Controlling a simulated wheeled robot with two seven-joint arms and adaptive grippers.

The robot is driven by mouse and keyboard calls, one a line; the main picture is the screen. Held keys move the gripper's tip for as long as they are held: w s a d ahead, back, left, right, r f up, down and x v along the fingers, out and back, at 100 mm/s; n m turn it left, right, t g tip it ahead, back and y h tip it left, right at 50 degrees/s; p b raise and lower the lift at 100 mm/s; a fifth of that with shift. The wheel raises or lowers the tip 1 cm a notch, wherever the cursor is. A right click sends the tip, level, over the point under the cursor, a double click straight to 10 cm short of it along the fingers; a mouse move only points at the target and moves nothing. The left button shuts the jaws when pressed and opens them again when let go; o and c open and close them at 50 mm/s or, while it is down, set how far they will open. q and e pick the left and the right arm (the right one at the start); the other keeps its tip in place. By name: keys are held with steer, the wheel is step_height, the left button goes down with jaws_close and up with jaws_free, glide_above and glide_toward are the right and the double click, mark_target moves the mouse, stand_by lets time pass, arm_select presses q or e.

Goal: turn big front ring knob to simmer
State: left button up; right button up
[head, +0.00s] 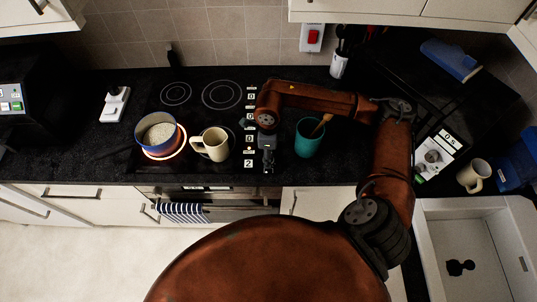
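The black hob (196,118) has a front left ring (180,152) glowing orange-red under a blue pan (160,134) with pale contents. Small white labels run in a column along the hob's right edge. The frontmost label (248,163) appears to read 2, and one behind it (249,139) reads 0. The knobs themselves are too small and dark to make out clearly. My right gripper (268,168) points down just right of the front labels. Its fingers are small and dark, so I cannot tell their opening or any contact with a knob. My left gripper is out of view.
A cream mug (211,144) stands on the hob between the pan and my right gripper. A teal pot (308,138) with a wooden utensil stands close to the gripper's right. A striped towel (181,212) hangs below the counter. The sink (475,245) is at right.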

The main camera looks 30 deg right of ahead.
steer(key=shift+r, duration=0.25)
step_height(320, 180, up, 12)
steer(key=shift+f, duration=0.2)
stand_by(0.6)
